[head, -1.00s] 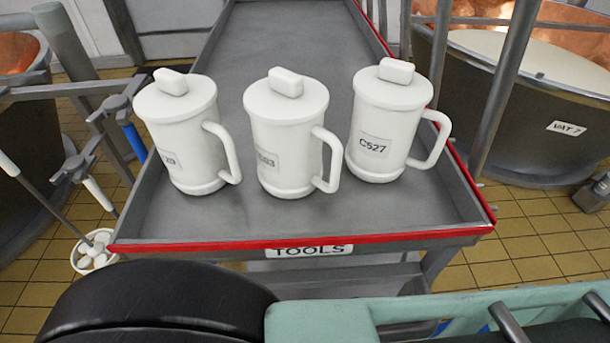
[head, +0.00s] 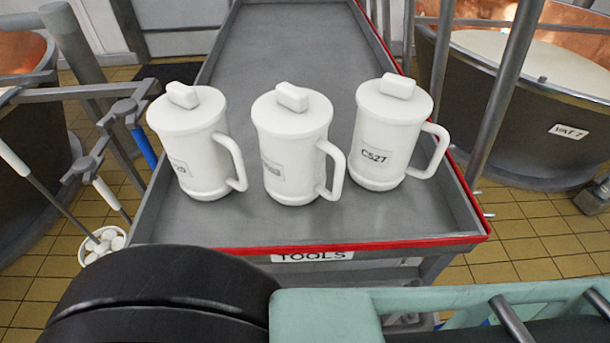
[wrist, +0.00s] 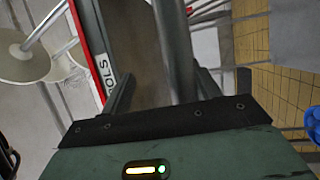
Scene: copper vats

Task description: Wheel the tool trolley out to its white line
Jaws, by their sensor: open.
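The tool trolley (head: 270,50) stands in front of me in the head view, a grey tray with a red rim and a TOOLS label on its near edge. Its red rim and label (wrist: 104,84) also show at the left in the wrist view. My gripper (wrist: 163,88) is open in the wrist view, its two dark fingers apart. A grey bar (wrist: 174,45) shows between and beyond the fingers; I cannot tell whether they touch it. My gripper's fingers do not show in the head view. No white line is visible.
Three white lidded jugs (head: 292,140) stand upright on the trolley's near part. A copper vat (head: 530,110) stands at the right, another (head: 30,160) at the left, with grey rails beside the trolley. Tiled floor (head: 540,240) shows at the right.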

